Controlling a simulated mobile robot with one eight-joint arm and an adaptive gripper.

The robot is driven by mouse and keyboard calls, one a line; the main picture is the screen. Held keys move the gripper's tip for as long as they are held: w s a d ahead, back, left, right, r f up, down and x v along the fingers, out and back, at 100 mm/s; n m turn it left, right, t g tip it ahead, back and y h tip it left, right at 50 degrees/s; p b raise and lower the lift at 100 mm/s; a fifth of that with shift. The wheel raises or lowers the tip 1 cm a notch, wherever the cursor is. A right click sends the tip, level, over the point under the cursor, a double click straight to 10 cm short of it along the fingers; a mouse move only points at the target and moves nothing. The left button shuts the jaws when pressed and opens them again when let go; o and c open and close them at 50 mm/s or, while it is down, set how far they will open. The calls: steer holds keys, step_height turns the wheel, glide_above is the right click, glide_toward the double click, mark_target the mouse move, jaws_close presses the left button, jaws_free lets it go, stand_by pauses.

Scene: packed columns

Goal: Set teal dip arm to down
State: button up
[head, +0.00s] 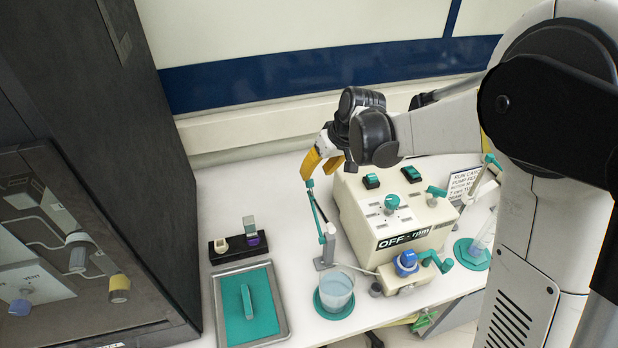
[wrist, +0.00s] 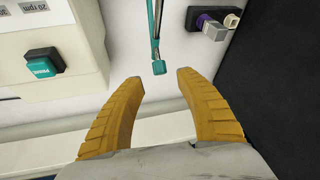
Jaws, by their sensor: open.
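The teal dip arm (head: 317,207) is a thin teal rod on a grey post (head: 326,246) beside the cream pump box. It is raised, sloping steeply up from the post to a small end knob near my gripper (head: 316,171). In the wrist view, the dip arm (wrist: 155,32) points toward the gap of my gripper (wrist: 160,80), its knob just beyond the yellow fingertips and between them. My gripper is open and empty. No contact with the knob shows. A beaker of pale liquid (head: 336,289) stands on a teal round base below the dip arm.
The pump box (head: 400,212) with teal switches stands right of the dip arm. A black block with purple and cream parts (head: 238,245) and a grey tray with a teal lid (head: 248,306) lie left. A dark cabinet (head: 100,170) bounds the left side.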

mark_target(311, 179)
steer(key=b+x, duration=0.1)
steer(key=x, duration=0.5)
steer(key=shift+w+a+f, duration=0.1)
steer(key=shift+w, duration=0.1)
jaws_close()
